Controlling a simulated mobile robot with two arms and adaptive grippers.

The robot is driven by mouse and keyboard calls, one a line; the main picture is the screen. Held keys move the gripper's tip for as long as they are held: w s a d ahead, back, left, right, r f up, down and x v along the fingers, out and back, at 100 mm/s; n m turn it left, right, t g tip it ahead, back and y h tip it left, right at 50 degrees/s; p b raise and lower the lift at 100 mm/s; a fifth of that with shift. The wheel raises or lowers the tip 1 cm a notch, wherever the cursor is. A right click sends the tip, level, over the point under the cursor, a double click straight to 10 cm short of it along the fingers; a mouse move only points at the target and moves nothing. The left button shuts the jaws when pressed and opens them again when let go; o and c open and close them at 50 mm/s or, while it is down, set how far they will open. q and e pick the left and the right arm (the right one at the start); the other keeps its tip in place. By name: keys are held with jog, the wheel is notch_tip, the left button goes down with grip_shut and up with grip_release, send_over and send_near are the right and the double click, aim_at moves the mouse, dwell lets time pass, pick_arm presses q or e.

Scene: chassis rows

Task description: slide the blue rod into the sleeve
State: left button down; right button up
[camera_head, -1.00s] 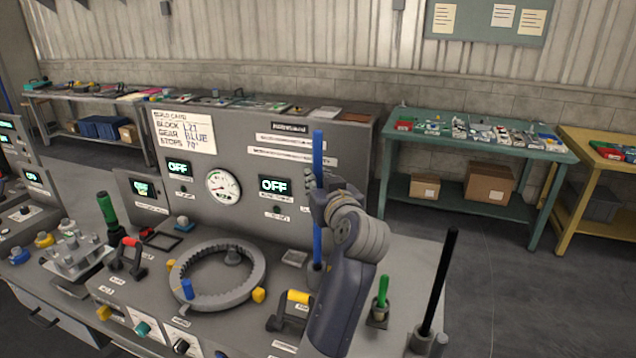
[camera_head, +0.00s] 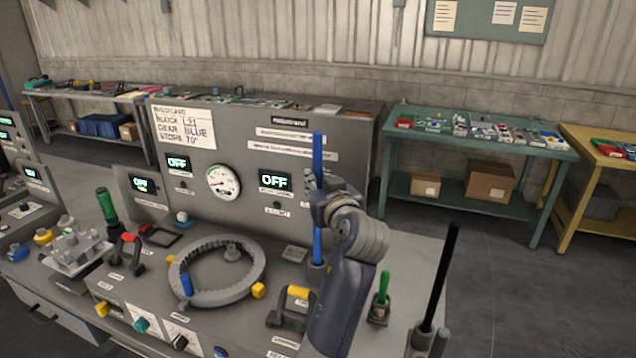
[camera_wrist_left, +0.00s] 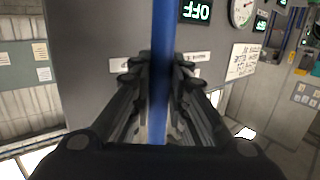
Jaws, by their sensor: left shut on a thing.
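The blue rod (camera_head: 318,158) stands upright above the right part of the console, in front of its back panel. Its lower end meets a short grey sleeve (camera_head: 317,273) on the console top; how deep it sits inside cannot be told. My left gripper (camera_head: 313,186) is shut around the rod at about mid-height. In the left wrist view the rod (camera_wrist_left: 160,70) runs upright between the closed fingers (camera_wrist_left: 159,85). My right gripper is not in view.
A toothed grey ring (camera_head: 217,297) with a small blue peg lies left of the sleeve. A yellow-topped handle (camera_head: 297,293), a green peg (camera_head: 383,287) and a tall black rod (camera_head: 440,275) stand nearby. The back panel (camera_head: 345,150) rises close behind the rod.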

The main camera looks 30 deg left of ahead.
aim_at(319, 168)
pick_arm(q)
jog(key=shift+f, duration=0.15)
jog(key=shift+f+b, duration=2.65)
jog(key=shift+f, duration=0.3)
jog(key=c, duration=1.5)
grip_release()
jog(key=shift+o, duration=0.2)
notch_tip(319, 168, up, 10)
jog(key=shift+f, duration=0.1)
